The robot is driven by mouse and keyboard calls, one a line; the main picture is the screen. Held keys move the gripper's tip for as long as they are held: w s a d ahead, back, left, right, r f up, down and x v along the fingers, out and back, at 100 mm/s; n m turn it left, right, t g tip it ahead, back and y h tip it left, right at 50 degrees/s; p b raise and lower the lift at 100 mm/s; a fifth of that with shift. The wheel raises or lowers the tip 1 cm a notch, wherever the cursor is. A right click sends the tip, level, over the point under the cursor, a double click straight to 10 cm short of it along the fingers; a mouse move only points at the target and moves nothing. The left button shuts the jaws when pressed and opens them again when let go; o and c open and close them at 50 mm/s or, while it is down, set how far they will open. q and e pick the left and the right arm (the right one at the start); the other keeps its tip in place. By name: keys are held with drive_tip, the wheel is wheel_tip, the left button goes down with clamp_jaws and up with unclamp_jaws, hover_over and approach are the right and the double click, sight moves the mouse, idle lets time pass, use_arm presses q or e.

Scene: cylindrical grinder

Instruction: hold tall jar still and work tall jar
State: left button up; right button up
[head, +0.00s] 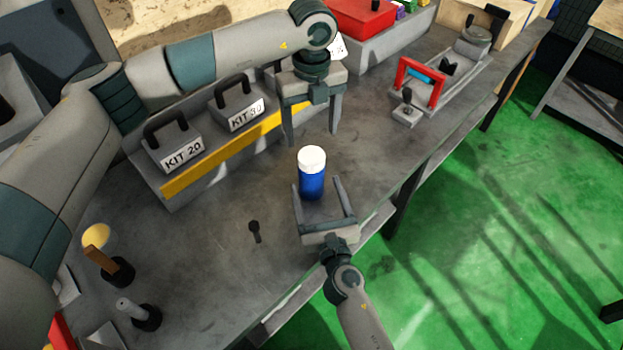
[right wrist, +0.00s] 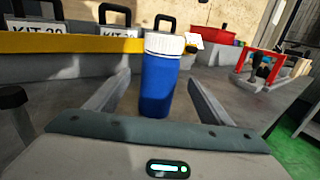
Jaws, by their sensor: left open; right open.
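The tall jar (head: 312,180) is blue with a white lid and stands upright on the grey table. It also shows in the right wrist view (right wrist: 159,85), ahead of the fingers and between their lines. My right gripper (head: 320,188) is open at table height, with its fingers to either side of the jar's lower part; I cannot tell whether they touch it. My left gripper (head: 311,142) is open and points down, above and behind the jar in the head view. Nothing is between its fingers that I can make out.
Kit boxes, KIT 20 (head: 174,148) and KIT 30 (head: 238,104), stand behind a yellow-edged ledge (head: 215,158). A small dark knob-like part (head: 255,231) lies left of the jar. A red-framed fixture (head: 421,82) stands at back right. The table's front edge is close to the jar.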

drive_tip(key=shift+x, duration=3.1)
clamp_jaws()
use_arm(q)
drive_tip(key=shift+m, duration=0.4)
